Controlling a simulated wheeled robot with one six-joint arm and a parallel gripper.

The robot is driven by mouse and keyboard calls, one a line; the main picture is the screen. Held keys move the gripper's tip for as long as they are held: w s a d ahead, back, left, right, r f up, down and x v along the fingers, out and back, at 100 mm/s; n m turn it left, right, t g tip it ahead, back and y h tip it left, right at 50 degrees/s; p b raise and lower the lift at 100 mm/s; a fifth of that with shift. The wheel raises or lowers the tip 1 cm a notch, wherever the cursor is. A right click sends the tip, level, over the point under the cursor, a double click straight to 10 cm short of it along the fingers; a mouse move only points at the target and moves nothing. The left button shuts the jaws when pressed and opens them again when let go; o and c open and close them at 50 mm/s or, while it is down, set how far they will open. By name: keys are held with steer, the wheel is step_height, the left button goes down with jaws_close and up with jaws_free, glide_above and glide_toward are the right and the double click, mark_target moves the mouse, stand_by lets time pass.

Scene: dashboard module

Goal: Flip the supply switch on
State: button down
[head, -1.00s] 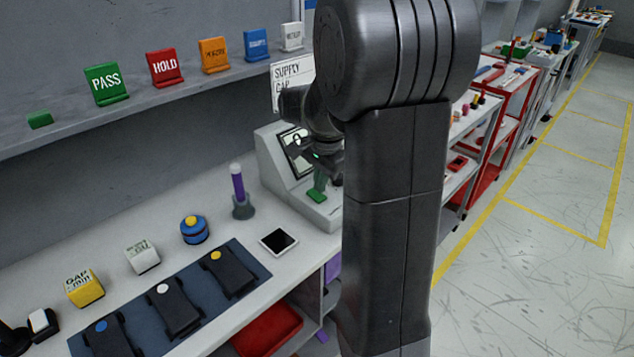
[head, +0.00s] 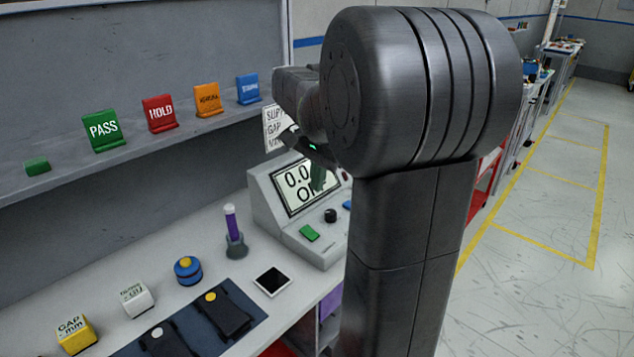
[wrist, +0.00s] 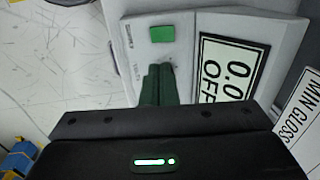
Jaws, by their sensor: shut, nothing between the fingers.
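The supply unit (head: 262,205) is a light grey console with a sloped front, standing at the far end of the bench. Its display (head: 292,190) reads "0.0" with "OFF" below, partly covered by my gripper in the head view. A green switch (head: 309,233) is on its lower panel; it also shows in the wrist view (wrist: 162,34). My gripper (head: 318,186) has green fingers, shut and empty, in front of the display and above the switch. In the wrist view my fingertips (wrist: 158,68) point toward the green switch, with a visible gap.
A black knob (head: 330,215) and a blue button (head: 347,205) sit right of the switch. A sign card (head: 272,128) hangs behind. My arm hides the console's right side.

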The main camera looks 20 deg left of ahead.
mark_target(307, 229)
steer(key=shift+r, duration=0.1)
steer(key=p, duration=0.2)
steer(key=shift+w+a+r+y+p, duration=0.2)
steer(key=shift+y+p, duration=0.1)
steer(key=shift+p, duration=0.1)
steer(key=shift+f, duration=0.25)
steer(key=f, duration=0.4)
steer(key=a+f, duration=0.1)
steer(key=f, duration=0.4)
steer(key=w+a+f+p, duration=0.1)
steer(key=f, duration=0.3)
steer(key=shift+a+f, duration=0.25)
steer(key=shift+f, duration=0.05)
